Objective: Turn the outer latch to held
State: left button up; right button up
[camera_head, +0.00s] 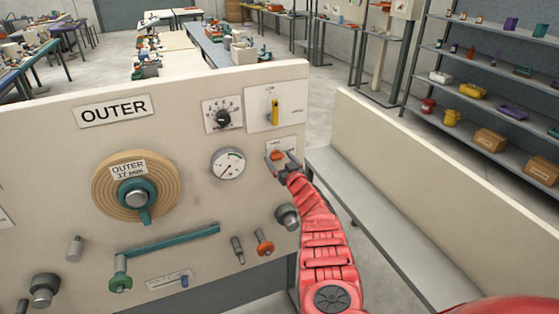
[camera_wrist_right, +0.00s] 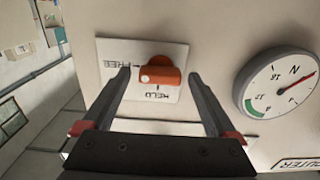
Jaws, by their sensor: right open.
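The outer latch is an orange knob (camera_head: 277,155) on a small white plate at the right end of the upright panel marked OUTER. In the right wrist view the knob (camera_wrist_right: 161,74) lies across the picture, its pale-dotted end toward the word FREE. The word HELD is on the plate below it, upside down there. My right gripper (camera_head: 283,163) is open in front of the latch. In the right wrist view its fingers show on either side of the knob, with gaps; I cannot tell whether they reach around it. My left gripper is out of view.
The wound spool (camera_head: 113,190) and teal crank bar (camera_head: 170,240) are farther left. A low bench (camera_head: 385,235) stands right.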

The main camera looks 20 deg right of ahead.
jog(key=c, duration=1.4)
jog(key=shift+o, duration=0.2)
jog(key=shift+n, duration=0.3)
jog(key=n, duration=0.3)
jog(key=n+b, duration=0.1)
jog(key=n, duration=0.3)
jog(key=shift+a+n, duration=0.15)
jog(key=shift+n, duration=0.25)
jog(key=n, duration=0.1)
jog(key=n+b, duration=0.1)
jog(key=n, duration=0.1)
jog(key=n+b, duration=0.1)
jog(key=n, duration=0.1)
jog(key=shift+f, duration=0.25)
jog(key=shift+n+b, duration=0.8)
jog(key=shift+n, duration=1.4)
